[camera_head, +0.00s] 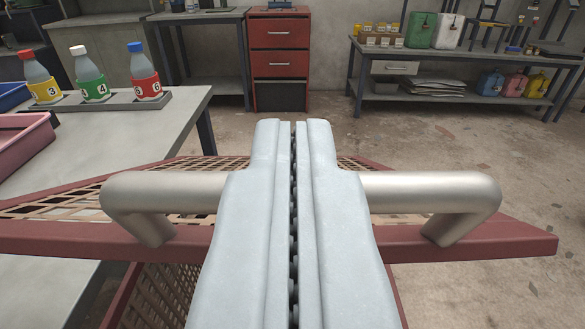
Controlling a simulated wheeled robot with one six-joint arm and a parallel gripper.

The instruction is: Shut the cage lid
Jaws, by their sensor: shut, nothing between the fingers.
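The cage lid (80,239) is a dark red frame with tan mesh, seen from above its near edge. Its near bar runs across the view, and the mesh panel recedes behind it. A silver bar handle (430,190) is fixed to this bar by two bent ends. My gripper (294,125) is shut and empty. Its pale fingers reach over the middle of the handle and hide it, so I cannot tell whether they touch it. Part of the meshed cage (155,295) shows below the lid at lower left. Whether the lid meets the cage rim is hidden.
A grey table (130,140) stands at left with a rack of three bottles (92,85) and a pink tray (25,140). A red drawer cabinet (278,60) and a shelf bench (460,60) stand at the back. The floor at right is clear.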

